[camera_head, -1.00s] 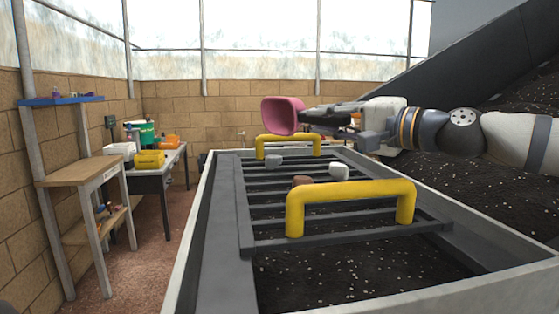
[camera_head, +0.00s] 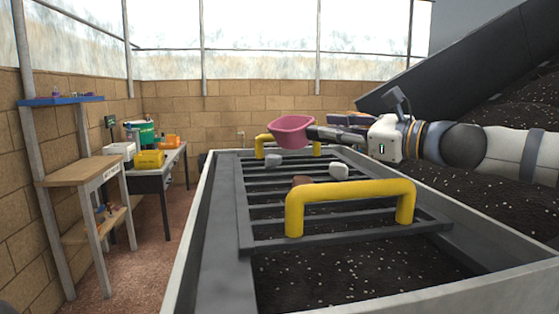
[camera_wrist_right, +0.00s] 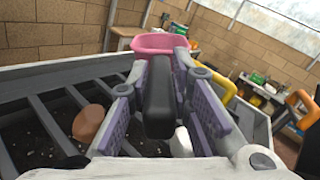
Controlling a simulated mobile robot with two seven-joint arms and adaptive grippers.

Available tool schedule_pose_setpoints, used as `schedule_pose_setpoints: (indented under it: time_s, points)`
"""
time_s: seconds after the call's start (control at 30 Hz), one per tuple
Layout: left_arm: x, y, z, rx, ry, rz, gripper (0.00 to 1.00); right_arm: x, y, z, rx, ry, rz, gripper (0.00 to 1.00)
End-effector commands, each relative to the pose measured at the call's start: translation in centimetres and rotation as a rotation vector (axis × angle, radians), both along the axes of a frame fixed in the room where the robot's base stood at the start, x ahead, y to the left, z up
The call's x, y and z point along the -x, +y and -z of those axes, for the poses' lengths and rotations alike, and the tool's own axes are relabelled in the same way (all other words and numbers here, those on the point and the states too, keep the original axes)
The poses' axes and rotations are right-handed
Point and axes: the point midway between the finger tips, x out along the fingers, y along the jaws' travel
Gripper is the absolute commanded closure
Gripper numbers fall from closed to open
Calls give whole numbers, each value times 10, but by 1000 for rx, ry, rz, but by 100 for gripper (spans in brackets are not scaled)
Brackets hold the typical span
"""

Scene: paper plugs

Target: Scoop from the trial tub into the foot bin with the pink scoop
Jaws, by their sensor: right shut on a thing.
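The pink scoop (camera_head: 291,131) is in the air over the far part of a large pale-rimmed tub (camera_head: 198,225). Its bowl opens upward; its contents cannot be seen. My right gripper (camera_head: 345,133) is shut on the scoop's dark handle, coming in from the right. In the right wrist view the dark handle (camera_wrist_right: 160,95) lies between the purple-padded fingers, with the pink bowl (camera_wrist_right: 160,43) beyond. The large tub holds dark, white-flecked mix (camera_head: 330,278) under a grey bar grate. No label shows which container is the trial tub or the foot bin. My left gripper is not in view.
Two yellow handles (camera_head: 350,190) rise from the grate. A brown lump (camera_head: 301,180) and two pale lumps (camera_head: 339,169) lie on it. A dark sloped panel (camera_head: 460,60) and dark mix stand at right. A wooden stand (camera_head: 75,172) and a bench with bottles and boxes are left.

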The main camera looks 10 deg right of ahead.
Motion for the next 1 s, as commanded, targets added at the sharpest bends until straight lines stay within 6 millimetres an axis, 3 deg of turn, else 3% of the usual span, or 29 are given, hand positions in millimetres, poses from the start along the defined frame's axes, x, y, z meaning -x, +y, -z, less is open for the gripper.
schedule_pose_setpoints:
  time_s: [0.2,0.37,0.57,1.0]
  points:
    - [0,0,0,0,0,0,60,1,0,10,-275,196,1,100]
    - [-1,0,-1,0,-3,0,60,1,1,8,-269,190,0,100]
    - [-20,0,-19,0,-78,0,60,6,1,-27,-264,169,-1,100]
    - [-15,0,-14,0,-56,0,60,0,0,-31,-265,188,1,100]
